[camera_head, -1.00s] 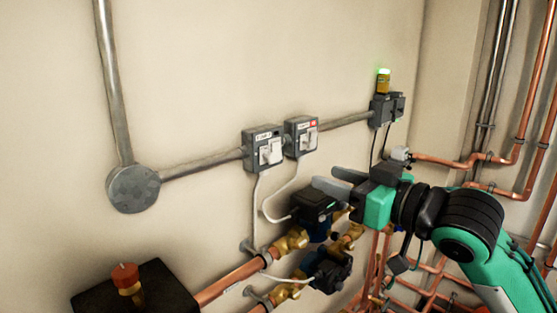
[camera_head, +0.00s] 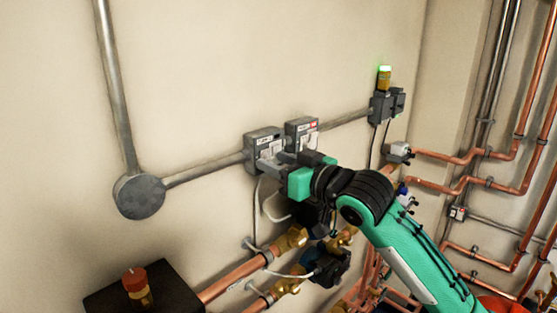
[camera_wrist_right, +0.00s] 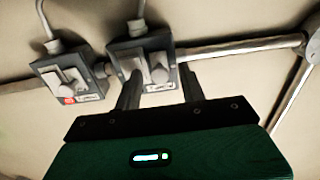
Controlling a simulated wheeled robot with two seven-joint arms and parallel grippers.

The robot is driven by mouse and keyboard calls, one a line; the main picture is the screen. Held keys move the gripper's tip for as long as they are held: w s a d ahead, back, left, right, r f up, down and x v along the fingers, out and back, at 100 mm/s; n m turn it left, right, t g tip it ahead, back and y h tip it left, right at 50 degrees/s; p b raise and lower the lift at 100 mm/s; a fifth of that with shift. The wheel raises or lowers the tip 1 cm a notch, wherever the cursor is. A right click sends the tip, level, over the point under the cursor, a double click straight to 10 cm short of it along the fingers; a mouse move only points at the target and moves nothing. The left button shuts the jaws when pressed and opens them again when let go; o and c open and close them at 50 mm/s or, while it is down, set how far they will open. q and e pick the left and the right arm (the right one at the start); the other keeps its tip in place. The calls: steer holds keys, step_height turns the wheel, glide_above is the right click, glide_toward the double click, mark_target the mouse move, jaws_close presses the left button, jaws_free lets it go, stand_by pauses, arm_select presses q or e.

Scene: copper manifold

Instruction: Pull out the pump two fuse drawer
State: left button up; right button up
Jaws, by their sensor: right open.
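Two grey switch boxes sit side by side on the wall conduit, a left box (camera_head: 262,137) and a right box with a red mark (camera_head: 301,129). Their labels are too small to read, so I cannot tell which is pump two. In the right wrist view the red-marked box (camera_wrist_right: 82,95) is at left and the other box (camera_wrist_right: 120,48) is ahead of my fingers. It carries a white block (camera_wrist_right: 159,73) and a second white piece (camera_wrist_right: 130,66). My right gripper (camera_head: 271,163) is open, its fingers (camera_wrist_right: 160,88) at this box's front. Contact is unclear. My left gripper is out of view.
A round junction box (camera_head: 139,196) joins the conduit at left. A grey unit with a green-lit beacon (camera_head: 384,78) stands at right. Pumps and copper pipes (camera_head: 235,277) lie below. A black box with a red knob (camera_head: 135,280) is at lower left.

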mark_target(274, 162)
jaws_close()
steer(key=shift+p+v, duration=0.3)
steer(key=shift+v, duration=1.35)
steer(key=shift+w+a, duration=0.1)
jaws_free()
